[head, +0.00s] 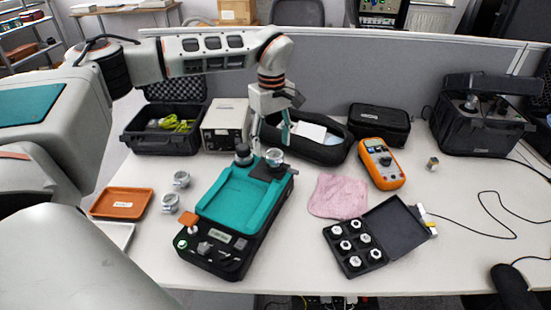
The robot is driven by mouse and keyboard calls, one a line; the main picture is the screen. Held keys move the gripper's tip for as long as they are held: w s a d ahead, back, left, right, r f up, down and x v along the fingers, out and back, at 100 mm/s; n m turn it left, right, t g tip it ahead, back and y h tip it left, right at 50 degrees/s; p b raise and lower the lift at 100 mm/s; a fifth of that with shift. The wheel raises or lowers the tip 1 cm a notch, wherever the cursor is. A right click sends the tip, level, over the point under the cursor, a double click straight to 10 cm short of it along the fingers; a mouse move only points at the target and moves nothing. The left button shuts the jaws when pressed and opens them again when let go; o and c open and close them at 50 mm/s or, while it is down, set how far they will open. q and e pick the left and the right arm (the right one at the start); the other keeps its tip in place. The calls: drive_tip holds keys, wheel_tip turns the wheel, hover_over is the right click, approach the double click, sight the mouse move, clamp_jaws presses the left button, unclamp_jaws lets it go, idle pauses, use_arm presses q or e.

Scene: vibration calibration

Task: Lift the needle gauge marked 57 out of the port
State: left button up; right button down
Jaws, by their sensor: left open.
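A black calibration device (188,262) with a teal top (240,200) stands mid-table. At its far end a round silver-topped gauge (275,156) stands at the black port block. A darker round piece (243,155) stands just left of it. Two more silver gauges, one farther back (181,180) and one nearer (170,203), stand on the table left of the device. The markings are too small to read, so I cannot tell which is 57. My left gripper (271,140) points down, open, its fingertips close above or around the silver-topped gauge. Contact is unclear. My right gripper is out of view.
An orange tray (121,203) and a white tray (117,235) lie left. A pink cloth (339,196), orange meter (381,164) and open case of several silver fittings (400,228) lie right. Black cases and a grey box (226,127) line the back.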

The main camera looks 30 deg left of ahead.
sight(275, 153)
use_arm(q)
drive_tip(key=f, duration=0.4)
drive_tip(key=f+b, duration=0.1)
drive_tip(key=f, duration=0.1)
drive_tip(key=shift+w+d, duration=0.15)
drive_tip(key=shift+d, duration=0.15)
drive_tip(key=shift+r, duration=0.1)
drive_tip(key=shift+c, duration=0.5)
drive_tip(key=c, duration=1.2)
